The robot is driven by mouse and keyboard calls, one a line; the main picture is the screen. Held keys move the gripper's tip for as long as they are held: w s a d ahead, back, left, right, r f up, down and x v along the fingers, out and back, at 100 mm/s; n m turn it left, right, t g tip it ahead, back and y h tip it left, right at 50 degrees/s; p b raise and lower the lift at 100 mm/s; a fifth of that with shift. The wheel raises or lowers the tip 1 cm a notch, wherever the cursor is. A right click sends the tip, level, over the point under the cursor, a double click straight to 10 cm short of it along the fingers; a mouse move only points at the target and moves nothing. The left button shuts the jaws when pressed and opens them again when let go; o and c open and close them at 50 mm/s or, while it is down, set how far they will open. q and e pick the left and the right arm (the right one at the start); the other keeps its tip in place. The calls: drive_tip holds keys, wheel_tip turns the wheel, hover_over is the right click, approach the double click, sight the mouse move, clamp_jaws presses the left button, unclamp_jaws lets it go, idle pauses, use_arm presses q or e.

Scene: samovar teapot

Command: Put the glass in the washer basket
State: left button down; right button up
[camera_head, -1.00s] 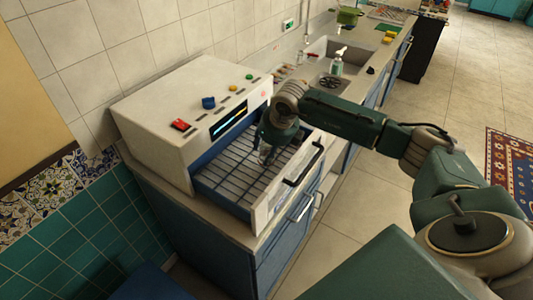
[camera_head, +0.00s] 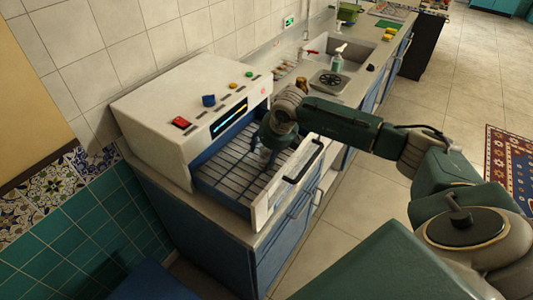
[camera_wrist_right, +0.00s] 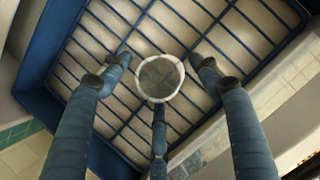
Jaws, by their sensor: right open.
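The white washer (camera_head: 165,115) stands on the counter with its blue wire basket (camera_head: 225,180) pulled out at the front. My right gripper (camera_head: 264,153) points down over the right part of the basket. The glass (camera_wrist_right: 160,77) shows in the right wrist view as a clear round rim, seen from above, over the basket wires (camera_wrist_right: 215,35). My right gripper's fingers (camera_wrist_right: 158,85) are spread around the glass, with gaps at the left and right. The glass appears upright on the basket floor; in the head view it is small and mostly hidden by the fingers. My left gripper is not in view.
The drawer front with a black handle (camera_head: 303,161) borders the basket on the right. Beyond the washer are a sink (camera_head: 350,52), a soap bottle (camera_head: 337,62) and small items on the counter. Most of the basket's left part is empty.

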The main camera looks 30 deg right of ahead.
drive_tip(key=b+v, duration=0.4)
drive_tip(key=v, duration=0.8)
drive_tip(key=shift+r, duration=0.1)
